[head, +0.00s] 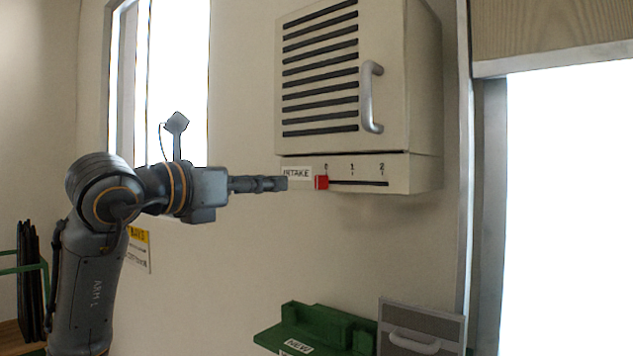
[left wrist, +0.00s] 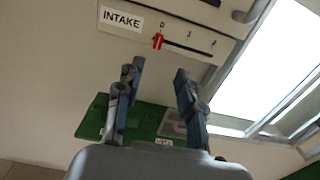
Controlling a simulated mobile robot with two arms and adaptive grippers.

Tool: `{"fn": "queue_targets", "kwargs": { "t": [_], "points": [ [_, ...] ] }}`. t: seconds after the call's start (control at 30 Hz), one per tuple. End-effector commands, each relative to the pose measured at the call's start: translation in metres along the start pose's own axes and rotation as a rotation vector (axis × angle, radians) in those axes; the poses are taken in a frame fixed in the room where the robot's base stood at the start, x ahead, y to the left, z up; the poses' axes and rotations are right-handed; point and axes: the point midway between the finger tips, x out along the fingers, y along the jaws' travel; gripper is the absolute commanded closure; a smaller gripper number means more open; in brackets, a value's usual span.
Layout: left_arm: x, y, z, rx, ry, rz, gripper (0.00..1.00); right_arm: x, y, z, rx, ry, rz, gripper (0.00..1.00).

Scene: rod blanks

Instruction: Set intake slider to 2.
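The intake slider has a red knob (head: 321,182) at the left end of a dark slot, under the 0 mark. The slot (head: 362,183) runs right past marks 1 and 2 on the lower panel of a beige wall cabinet. The knob also shows in the left wrist view (left wrist: 158,41), beyond my fingers. My left gripper (head: 284,183) is just left of the knob in the head view, in front of the INTAKE label (head: 296,173). In the left wrist view its two fingers (left wrist: 158,72) are apart with nothing between them. My right gripper is not in view.
The cabinet's louvred door (head: 320,75) with a metal handle (head: 371,97) is above the slider. A green holder (head: 315,332) and a grey box with a handle (head: 420,328) are below. Bright openings lie left and right. The wall around the slider is clear.

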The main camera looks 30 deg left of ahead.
Motion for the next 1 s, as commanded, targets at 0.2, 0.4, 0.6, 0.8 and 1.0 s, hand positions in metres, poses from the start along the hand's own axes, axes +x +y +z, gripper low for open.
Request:
{"fn": "queue_targets", "kwargs": {
  "t": [0.2, 0.4, 0.6, 0.8, 1.0],
  "points": [
    [0.022, 0.003, 0.002, -0.004, 0.007, 0.01, 0.62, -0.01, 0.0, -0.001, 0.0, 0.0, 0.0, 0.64],
    [0.066, 0.003, 0.003, -0.005, 0.009, 0.007, 0.62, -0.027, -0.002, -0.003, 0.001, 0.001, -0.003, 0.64],
    [0.106, 0.003, 0.003, -0.005, 0.007, 0.008, 0.62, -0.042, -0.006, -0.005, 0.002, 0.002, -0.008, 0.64],
    [0.13, 0.003, 0.001, -0.003, 0.005, 0.009, 0.62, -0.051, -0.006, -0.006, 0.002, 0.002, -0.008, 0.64],
    [0.137, 0.004, -0.001, -0.001, 0.004, 0.009, 0.62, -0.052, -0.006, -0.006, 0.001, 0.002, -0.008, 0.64]
  ]
}}
